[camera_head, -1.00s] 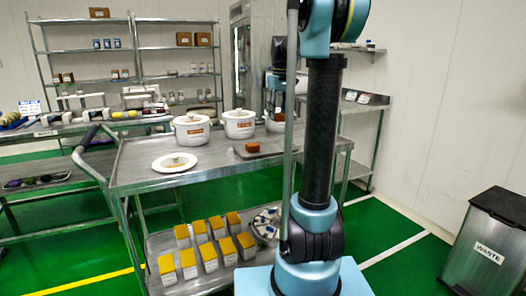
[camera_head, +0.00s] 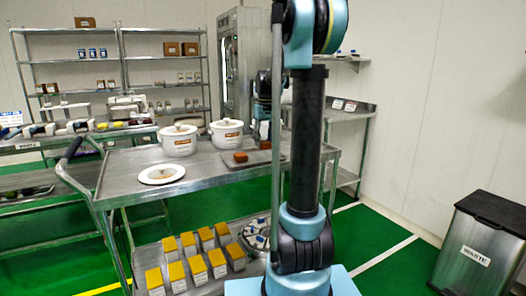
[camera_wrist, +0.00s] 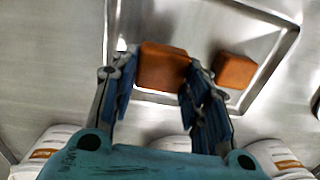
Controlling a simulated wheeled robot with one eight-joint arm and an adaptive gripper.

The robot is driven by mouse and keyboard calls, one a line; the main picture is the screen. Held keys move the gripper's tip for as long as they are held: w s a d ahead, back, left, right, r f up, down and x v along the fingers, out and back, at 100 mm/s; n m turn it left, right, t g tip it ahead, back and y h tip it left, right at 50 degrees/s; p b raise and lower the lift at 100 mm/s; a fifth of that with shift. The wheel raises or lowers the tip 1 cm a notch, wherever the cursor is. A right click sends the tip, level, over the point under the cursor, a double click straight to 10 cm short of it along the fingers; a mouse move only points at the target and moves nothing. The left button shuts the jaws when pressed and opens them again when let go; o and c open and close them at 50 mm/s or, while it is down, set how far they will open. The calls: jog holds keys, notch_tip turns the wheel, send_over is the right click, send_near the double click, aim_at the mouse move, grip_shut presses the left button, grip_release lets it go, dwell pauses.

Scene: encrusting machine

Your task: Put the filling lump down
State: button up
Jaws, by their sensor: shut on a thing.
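The filling lump (camera_wrist: 163,66) is a brown block between the two fingertips of my gripper (camera_wrist: 158,75) in the wrist view. My gripper is shut on it. It shows over the edge of a shallow metal tray (camera_wrist: 262,62); the gap beneath it cannot be judged. A second brown lump (camera_wrist: 234,70) lies in the tray, right of the fingers and apart from them.
White lidded pots (camera_head: 179,141) (camera_head: 227,134) stand on the cart top (camera_head: 130,162) behind the tray. A white plate (camera_head: 161,174) with a beige middle lies at the left. Several yellow-topped boxes (camera_head: 196,268) fill the lower shelf. A waste bin (camera_head: 490,245) stands at the right.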

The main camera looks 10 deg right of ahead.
aim_at(264, 148)
jog(key=shift+f, duration=1.95)
jog(key=shift+f, duration=0.1)
jog(key=o, duration=1.1)
jog(key=r, duration=1.2)
jog(key=shift+d+r, duration=0.1)
jog(key=shift+d, duration=0.15)
jog(key=s+f+m, duration=0.1)
jog(key=s+f, duration=0.7)
jog(key=s, duration=0.4)
jog(key=s+f+m+t, duration=0.1)
jog(key=s+f, duration=0.7)
jog(key=s, duration=0.3)
jog(key=s+f+t, duration=0.1)
jog(key=s+f, duration=0.7)
jog(key=s, duration=0.4)
jog(key=shift+s+a+f+m, duration=0.15)
jog(key=shift+s+a+m, duration=0.15)
jog(key=shift+a+m, duration=0.1)
